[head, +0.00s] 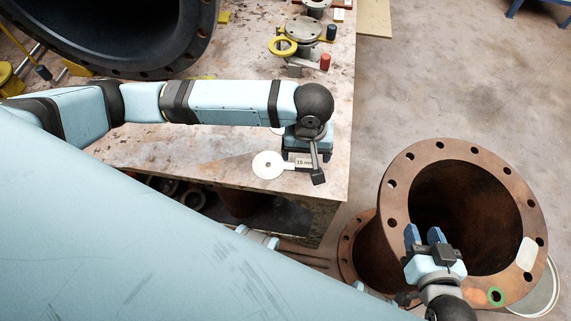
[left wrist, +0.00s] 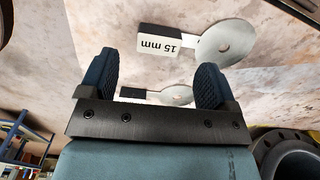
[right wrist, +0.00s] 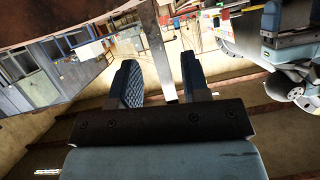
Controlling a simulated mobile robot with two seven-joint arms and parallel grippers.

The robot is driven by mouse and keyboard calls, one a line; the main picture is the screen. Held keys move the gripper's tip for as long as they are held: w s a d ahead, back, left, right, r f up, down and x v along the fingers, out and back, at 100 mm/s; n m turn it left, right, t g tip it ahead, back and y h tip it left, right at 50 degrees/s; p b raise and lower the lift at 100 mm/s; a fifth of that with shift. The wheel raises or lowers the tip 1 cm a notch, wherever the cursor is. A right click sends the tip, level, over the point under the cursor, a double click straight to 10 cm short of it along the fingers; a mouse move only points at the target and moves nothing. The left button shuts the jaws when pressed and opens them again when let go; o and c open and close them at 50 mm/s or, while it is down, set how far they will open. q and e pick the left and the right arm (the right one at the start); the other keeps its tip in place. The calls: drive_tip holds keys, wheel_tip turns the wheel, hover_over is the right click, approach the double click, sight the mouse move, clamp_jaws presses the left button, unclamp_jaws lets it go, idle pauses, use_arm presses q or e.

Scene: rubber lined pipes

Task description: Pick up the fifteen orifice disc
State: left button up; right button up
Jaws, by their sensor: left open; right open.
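The 15 mm orifice disc (head: 268,165) is a flat pale plate with a small centre hole, lying on the worktable. Its tag (head: 305,162) reads "15 mm". In the left wrist view the disc (left wrist: 230,42) and its dark-ended tag (left wrist: 160,44) lie beyond my finger tips, the tag upside down. My left gripper (head: 308,150) is open and empty above the table, close to the tag end; my wrist partly hides this area. A second pale disc (left wrist: 175,95) with a dark handle shows between the fingers. My right gripper (head: 424,238) is open and empty near a rusty flange.
The worktable (head: 220,160) ends at a right edge close to my left gripper. A black flanged pipe (head: 120,35) stands at the back left. A valve-like fitting (head: 305,30) and a yellow ring (head: 282,46) are at the back. The rusty flanged pipe (head: 400,180) stands at right.

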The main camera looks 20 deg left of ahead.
sight(305, 163)
use_arm(q)
wheel_tip(305, 163, down, 4)
drive_tip(key=shift+f+b, duration=0.1)
drive_tip(key=shift+b, duration=0.8)
drive_tip(key=shift+f, duration=0.3)
drive_tip(key=c, duration=1.1)
drive_tip(key=shift+o, duration=0.2)
use_arm(e)
drive_tip(key=r, duration=0.1)
drive_tip(key=w+a+r+t+y, duration=0.1)
drive_tip(key=r, duration=0.1)
drive_tip(key=a+r+t, duration=0.1)
drive_tip(key=shift+w+a+r, duration=0.1)
drive_tip(key=shift+w+r, duration=0.05)
drive_tip(key=shift+w, duration=0.2)
use_arm(q)
drive_tip(key=shift+r, duration=0.1)
